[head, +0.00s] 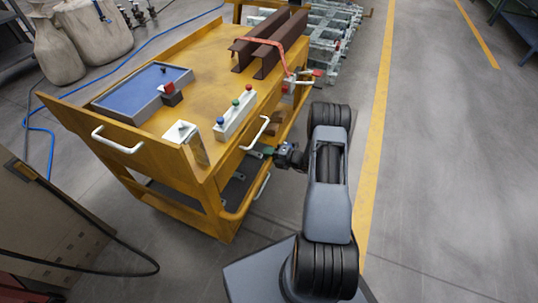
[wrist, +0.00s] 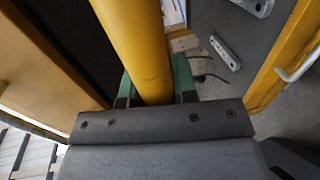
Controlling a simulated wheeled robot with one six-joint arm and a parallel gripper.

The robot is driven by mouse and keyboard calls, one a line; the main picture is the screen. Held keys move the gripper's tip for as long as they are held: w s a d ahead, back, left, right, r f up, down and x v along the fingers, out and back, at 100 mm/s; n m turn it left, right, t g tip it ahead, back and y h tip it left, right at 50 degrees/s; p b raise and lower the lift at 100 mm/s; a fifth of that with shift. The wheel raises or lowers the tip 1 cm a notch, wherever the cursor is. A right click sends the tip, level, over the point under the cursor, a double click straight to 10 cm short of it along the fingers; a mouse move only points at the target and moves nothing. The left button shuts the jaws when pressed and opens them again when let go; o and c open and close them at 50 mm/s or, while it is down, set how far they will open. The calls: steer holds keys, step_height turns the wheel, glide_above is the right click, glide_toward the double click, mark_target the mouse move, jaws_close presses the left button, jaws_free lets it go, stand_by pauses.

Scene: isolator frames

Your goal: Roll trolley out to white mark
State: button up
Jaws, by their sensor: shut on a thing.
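The yellow trolley (head: 212,72) stands at the left of centre in the head view, with a lower shelf and white handles on its sides. My gripper (head: 264,150) is at its near right side, beside a white handle (head: 256,133). In the wrist view my gripper's green fingers (wrist: 155,88) are closed around a round yellow upright bar (wrist: 140,45), which appears to be part of the trolley's frame. The fingertips are partly hidden behind the bar. I cannot make out a white mark on the floor in either view.
On the trolley are a blue-lined tray (head: 147,86), a button box (head: 236,114) and brown steel beams (head: 270,45) under a red strap. Sacks (head: 93,27) and a blue hose (head: 42,128) lie left. Grey floor right of the yellow line (head: 380,95) is clear.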

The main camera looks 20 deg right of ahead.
jaws_close()
steer(key=shift+p+v, duration=0.4)
steer(key=shift+v, duration=0.45)
steer(key=shift+s+d+f, duration=0.1)
steer(key=shift+s+d, duration=0.05)
steer(key=shift+d, duration=0.05)
steer(key=o, duration=0.6)
jaws_free()
steer(key=shift+a, duration=0.25)
steer(key=p+v, duration=0.3)
steer(key=v, duration=1)
steer(key=shift+s+d+p, duration=0.15)
steer(key=shift+d+p, duration=0.1)
steer(key=shift+p, duration=0.05)
